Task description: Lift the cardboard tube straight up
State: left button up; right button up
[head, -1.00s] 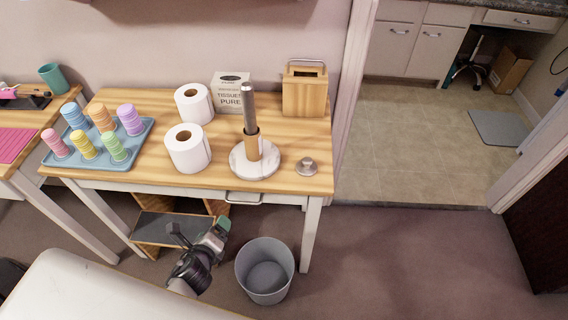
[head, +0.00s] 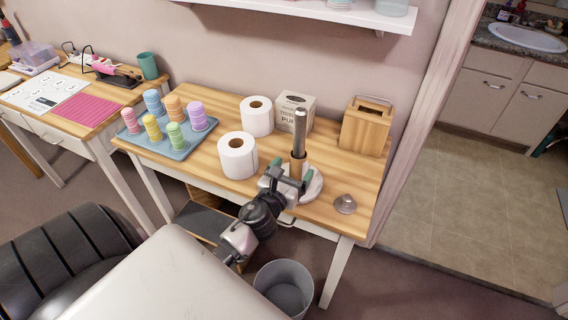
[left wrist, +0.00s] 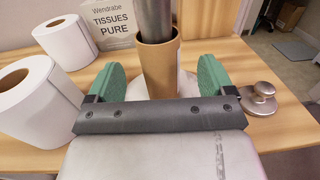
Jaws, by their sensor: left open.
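The brown cardboard tube (head: 297,167) stands upright around a grey metal post (head: 300,128) on a round white marble base (head: 314,186). In the left wrist view the tube (left wrist: 159,68) stands beyond and between the two green fingertips. My left gripper (head: 290,177) is open at the tube, with a finger on each side and a visible gap to it in the wrist view (left wrist: 160,82). The lower end of the tube is partly hidden by the gripper. My right gripper is not in view.
Two white paper rolls (head: 238,157) and a tissue box (head: 294,108) stand left of and behind the post. A wooden box (head: 366,128) is behind right. A metal knob-topped piece (head: 345,204) lies right of the base. A grey bin (head: 284,287) stands below.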

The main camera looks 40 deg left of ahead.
aim_at(298, 116)
pick_arm(q)
jog(key=w, duration=0.2)
jog(key=shift+w+a, duration=0.25)
jog(key=shift+w, duration=0.3)
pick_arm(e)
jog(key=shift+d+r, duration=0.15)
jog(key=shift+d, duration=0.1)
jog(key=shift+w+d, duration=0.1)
pick_arm(q)
jog(key=c, duration=1)
notch_tip(298, 116, up, 6)
jog(key=p, duration=0.6)
jog(key=shift+r, duration=0.25)
notch_tip(298, 116, up, 9)
jog(key=p, duration=0.9)
jog(key=shift+r+p, duration=0.2)
jog(key=shift+p, duration=0.2)
notch_tip(298, 116, up, 10)
jog(key=p, duration=0.9)
jog(key=shift+f+p, duration=0.15)
jog(key=shift+p, duration=0.2)
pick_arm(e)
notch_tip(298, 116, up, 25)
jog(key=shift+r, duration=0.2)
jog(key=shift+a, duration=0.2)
